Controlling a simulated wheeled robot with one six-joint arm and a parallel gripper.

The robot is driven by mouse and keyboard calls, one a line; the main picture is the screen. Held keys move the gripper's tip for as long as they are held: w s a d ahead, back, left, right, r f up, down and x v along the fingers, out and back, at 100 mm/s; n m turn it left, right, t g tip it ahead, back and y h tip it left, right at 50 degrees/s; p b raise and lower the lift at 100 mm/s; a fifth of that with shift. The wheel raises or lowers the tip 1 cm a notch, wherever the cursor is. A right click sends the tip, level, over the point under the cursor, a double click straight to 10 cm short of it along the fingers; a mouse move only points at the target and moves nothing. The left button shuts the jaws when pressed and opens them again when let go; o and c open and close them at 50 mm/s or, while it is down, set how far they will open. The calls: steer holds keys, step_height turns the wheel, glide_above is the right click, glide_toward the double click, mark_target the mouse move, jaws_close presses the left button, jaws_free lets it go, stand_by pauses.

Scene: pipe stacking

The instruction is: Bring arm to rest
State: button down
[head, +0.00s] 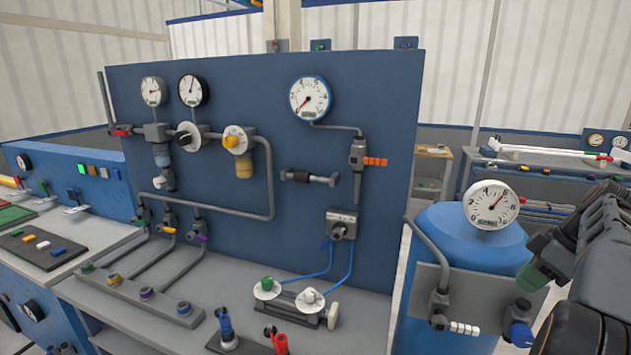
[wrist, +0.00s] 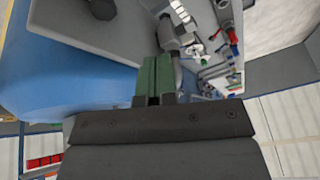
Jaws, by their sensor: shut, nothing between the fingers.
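My arm (head: 598,245) shows at the right edge of the head view, folded close to the camera in dark grey links. My gripper (head: 532,277) is at its left end, with green fingers in front of the blue tank's right side. In the wrist view my gripper (wrist: 153,78) shows its green fingers together, with nothing held between them. Whether the fingertips touch the tank cannot be told.
A blue tank (head: 450,255) with a gauge (head: 491,205) and grey bracket stands beside my gripper. A blue panel (head: 240,95) with pipes and gauges rises from a grey bench (head: 345,325). Another workbench (head: 550,165) stands at the back right.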

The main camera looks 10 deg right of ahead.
steer(key=a+f+m+h+p, duration=0.2)
steer(key=a+f+m+h, duration=0.2)
steer(key=a+f+m, duration=0.65)
steer(key=s+a+n+p, duration=0.1)
steer(key=s+a+n, duration=0.2)
steer(key=a, duration=1.4)
steer(key=shift+s+a+t+p, duration=0.3)
steer(key=shift+s+a+t, duration=0.1)
steer(key=shift+s, duration=0.15)
steer(key=c, duration=1.8)
jaws_free()
